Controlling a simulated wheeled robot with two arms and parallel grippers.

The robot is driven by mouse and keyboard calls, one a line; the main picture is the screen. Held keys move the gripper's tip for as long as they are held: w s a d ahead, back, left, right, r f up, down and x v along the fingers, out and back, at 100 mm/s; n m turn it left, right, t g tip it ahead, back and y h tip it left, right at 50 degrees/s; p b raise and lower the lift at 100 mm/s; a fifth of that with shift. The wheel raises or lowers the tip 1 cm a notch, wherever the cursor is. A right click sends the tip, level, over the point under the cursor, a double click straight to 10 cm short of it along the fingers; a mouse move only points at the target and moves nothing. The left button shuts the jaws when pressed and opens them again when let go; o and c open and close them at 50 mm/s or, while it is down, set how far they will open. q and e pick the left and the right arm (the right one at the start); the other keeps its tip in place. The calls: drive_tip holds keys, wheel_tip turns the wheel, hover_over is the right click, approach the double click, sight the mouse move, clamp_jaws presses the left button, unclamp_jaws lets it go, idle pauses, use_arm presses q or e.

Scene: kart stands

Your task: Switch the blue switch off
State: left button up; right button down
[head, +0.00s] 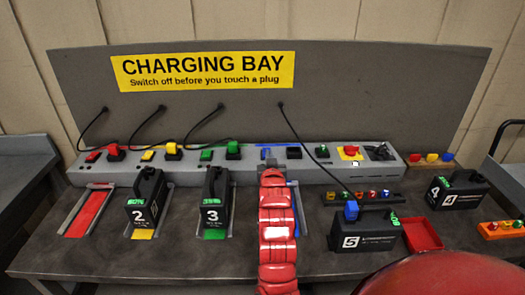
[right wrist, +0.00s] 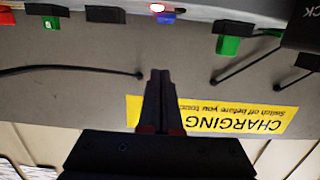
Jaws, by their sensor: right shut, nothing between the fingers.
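The blue switch (right wrist: 165,18) is on the long grey power strip (head: 225,172), in the blue-marked slot. My right gripper (right wrist: 160,75) is shut and empty. In the right wrist view its fingertips are below the blue switch in the picture, with a visible gap. In the head view the gripper (head: 266,155) is at the strip's blue section. A small bright red light shows beside the blue switch in the wrist view. Which way the switch is tilted I cannot tell. My left gripper is not in view.
A green plug (head: 233,150) is left of my gripper and an empty black socket (head: 293,152) right of it. Black batteries 2 (head: 147,205) and 3 (head: 213,205) stand in front of the strip. Battery 5 (head: 365,232) is right of my arm, near a red tray (head: 422,235).

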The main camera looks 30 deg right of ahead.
drive_tip(key=p+x, duration=0.2)
drive_tip(key=x, duration=0.7)
drive_tip(key=shift+w+d, duration=0.1)
drive_tip(key=shift+w, duration=0.1)
drive_tip(key=f, duration=0.1)
drive_tip(key=f+p, duration=0.1)
drive_tip(key=f, duration=0.1)
drive_tip(key=shift+w+d+f, duration=0.1)
drive_tip(key=shift+w+d, duration=0.1)
drive_tip(key=shift+w, duration=0.2)
drive_tip(key=shift+f, duration=0.45)
drive_tip(key=shift+w, duration=0.1)
